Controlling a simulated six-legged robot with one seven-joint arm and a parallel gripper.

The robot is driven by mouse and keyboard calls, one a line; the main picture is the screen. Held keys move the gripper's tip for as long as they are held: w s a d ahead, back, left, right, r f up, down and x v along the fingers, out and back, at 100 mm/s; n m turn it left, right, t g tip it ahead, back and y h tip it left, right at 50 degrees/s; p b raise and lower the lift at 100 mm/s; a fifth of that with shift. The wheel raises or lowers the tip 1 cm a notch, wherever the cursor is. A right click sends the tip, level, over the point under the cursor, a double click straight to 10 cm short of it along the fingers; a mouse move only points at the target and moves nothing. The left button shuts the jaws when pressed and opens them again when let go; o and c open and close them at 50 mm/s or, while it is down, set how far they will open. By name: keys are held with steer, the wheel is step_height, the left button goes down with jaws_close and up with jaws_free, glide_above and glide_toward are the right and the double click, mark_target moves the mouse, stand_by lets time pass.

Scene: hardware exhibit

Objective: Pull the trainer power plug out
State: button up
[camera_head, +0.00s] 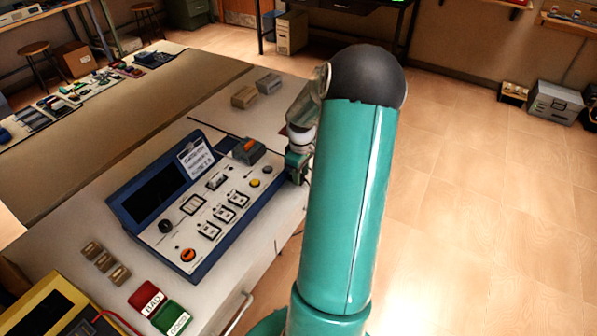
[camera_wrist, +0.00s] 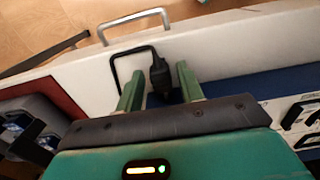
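The trainer (camera_head: 205,205) is a blue-cased unit with a pale control panel, lying on the bench in the head view. Part of its blue case (camera_wrist: 270,82) shows at the right of the wrist view. The black power plug (camera_wrist: 159,72) stands in the middle of the wrist view, with its black cord (camera_wrist: 125,55) looping to the left. My gripper (camera_wrist: 159,68) is open, its two green fingers on either side of the plug, with a visible gap to it. Where the plug meets its socket is hidden. In the head view my arm hides the plug and most of my gripper.
A grey-green box with an orange top (camera_head: 248,151) stands beside the trainer. Red (camera_head: 148,298) and green (camera_head: 172,318) labelled trays and a yellow meter (camera_head: 45,305) lie at the near end. A metal handle (camera_wrist: 135,22) sits at the bench edge.

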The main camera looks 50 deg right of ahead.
steer(key=shift+o, duration=0.2)
steer(key=shift+w, duration=0.15)
steer(key=shift+r, duration=0.3)
step_height(320, 180, up, 13)
steer(key=shift+r, duration=0.1)
stand_by(0.5)
